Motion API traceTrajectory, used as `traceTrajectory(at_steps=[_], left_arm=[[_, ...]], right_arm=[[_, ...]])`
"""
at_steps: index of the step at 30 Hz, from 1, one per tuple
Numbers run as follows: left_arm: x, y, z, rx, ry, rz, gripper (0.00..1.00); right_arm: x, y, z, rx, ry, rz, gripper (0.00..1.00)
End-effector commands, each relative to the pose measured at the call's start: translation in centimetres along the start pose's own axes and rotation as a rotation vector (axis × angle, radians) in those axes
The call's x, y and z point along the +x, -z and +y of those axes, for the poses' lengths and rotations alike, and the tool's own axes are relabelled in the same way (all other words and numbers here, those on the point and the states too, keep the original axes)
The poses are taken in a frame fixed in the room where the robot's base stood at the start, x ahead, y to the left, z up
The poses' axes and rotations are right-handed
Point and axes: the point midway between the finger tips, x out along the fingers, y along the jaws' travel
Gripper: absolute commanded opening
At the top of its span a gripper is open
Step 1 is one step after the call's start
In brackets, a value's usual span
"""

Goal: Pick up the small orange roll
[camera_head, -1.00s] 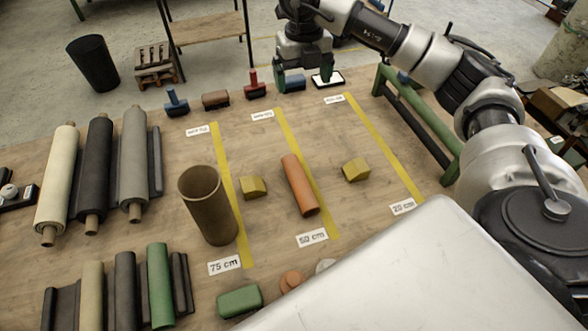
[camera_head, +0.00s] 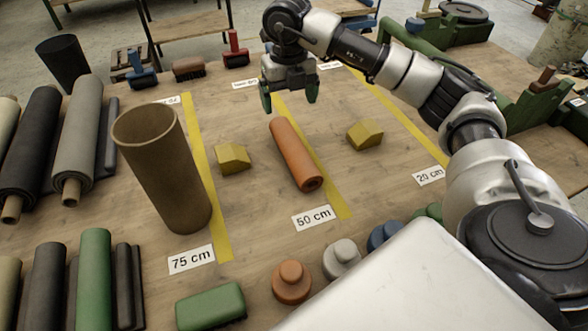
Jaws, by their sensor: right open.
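The small orange roll (camera_head: 295,155) lies on the wooden table, slanting from upper left to lower right, next to a yellow line. Its near end shows a dark hole. It lies between two yellow blocks, apart from both. My right gripper (camera_head: 289,98) is open and empty, pointing down just beyond the roll's far end in the picture. A gap shows between its green-tipped fingers. It does not appear to touch the roll. My left gripper is not in view.
Yellow blocks (camera_head: 233,158) and (camera_head: 365,134) flank the roll. A tall brown tube (camera_head: 165,170) stands to the left. Larger rolls (camera_head: 80,140) lie at the far left.

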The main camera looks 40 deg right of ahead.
Motion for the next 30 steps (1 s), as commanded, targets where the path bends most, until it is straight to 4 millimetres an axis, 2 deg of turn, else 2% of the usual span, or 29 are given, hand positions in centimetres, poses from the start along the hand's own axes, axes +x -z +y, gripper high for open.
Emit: traceTrajectory(at_steps=[1, 4, 8, 15, 21, 30], left_arm=[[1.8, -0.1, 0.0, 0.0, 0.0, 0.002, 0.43], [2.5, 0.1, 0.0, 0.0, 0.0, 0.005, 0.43], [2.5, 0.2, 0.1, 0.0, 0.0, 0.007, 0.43], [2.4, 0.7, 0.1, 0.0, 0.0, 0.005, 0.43], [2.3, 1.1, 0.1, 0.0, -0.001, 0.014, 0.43], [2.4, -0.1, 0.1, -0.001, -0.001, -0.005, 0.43]], right_arm=[[1.8, 0.0, 0.0, 0.0, -0.001, -0.001, 0.91], [2.5, 0.0, 0.0, 0.0, -0.001, -0.001, 0.91], [3.8, 0.0, 0.0, 0.001, 0.001, 0.002, 0.91], [7.2, 0.0, 0.0, 0.001, 0.001, 0.002, 0.91], [8.7, -0.1, -0.1, 0.0, 0.001, 0.002, 0.91], [12.8, -0.2, -0.1, 0.001, 0.0, 0.002, 0.91]])
